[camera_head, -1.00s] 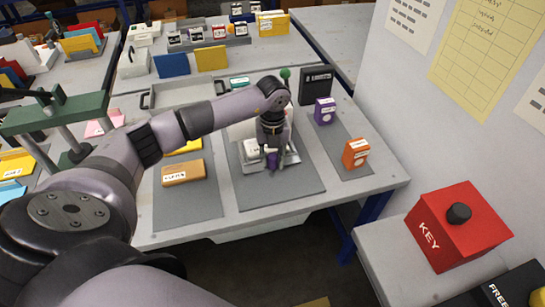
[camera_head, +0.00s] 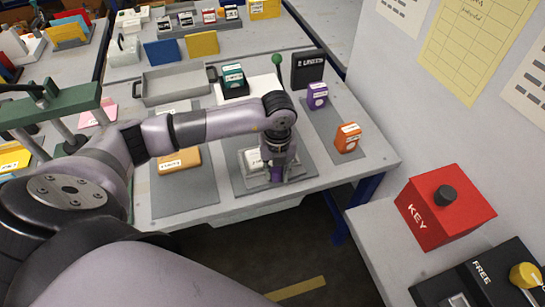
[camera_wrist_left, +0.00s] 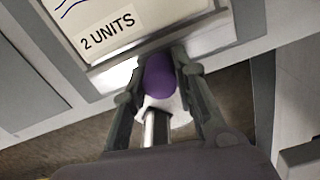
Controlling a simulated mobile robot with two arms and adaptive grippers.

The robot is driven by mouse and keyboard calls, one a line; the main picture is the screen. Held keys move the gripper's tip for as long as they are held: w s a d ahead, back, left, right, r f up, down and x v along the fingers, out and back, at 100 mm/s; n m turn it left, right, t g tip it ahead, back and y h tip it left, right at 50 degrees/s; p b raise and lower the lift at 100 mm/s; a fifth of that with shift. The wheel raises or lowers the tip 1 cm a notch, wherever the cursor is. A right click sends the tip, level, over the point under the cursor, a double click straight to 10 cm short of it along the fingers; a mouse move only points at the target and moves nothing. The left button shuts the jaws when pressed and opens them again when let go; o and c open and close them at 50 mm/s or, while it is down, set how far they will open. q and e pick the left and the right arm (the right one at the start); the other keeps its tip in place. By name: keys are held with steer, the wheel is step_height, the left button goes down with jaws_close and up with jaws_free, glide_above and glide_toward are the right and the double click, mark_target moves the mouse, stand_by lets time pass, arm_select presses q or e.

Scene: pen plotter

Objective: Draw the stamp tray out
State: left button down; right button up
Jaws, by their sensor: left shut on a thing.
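The stamp tray (camera_head: 255,161) is a metal tray with a white card on the middle grey mat, close to the table's front edge. In the left wrist view its metal front rim (camera_wrist_left: 205,38) and a card reading "2 UNITS" show. My left gripper (camera_head: 277,176) reaches down at its front and is shut on the tray's purple knob (camera_wrist_left: 159,76), with one finger on each side. The arm and hand hide part of the tray in the head view. My right gripper is not in view.
An orange box (camera_head: 347,138) and a purple box (camera_head: 317,96) stand on the right mat. A yellow-orange box (camera_head: 180,161) lies on the left mat. A white sheet (camera_head: 255,88) is behind the arm. A red KEY box (camera_head: 432,222) stands right. Open floor lies in front.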

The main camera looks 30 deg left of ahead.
arm_select(q)
steer(key=shift+s+d+f, duration=0.1)
steer(key=shift+s+d, duration=0.05)
steer(key=shift+d, duration=0.05)
steer(key=c, duration=1.4)
jaws_free()
steer(key=shift+o, duration=0.5)
step_height(320, 180, up, 12)
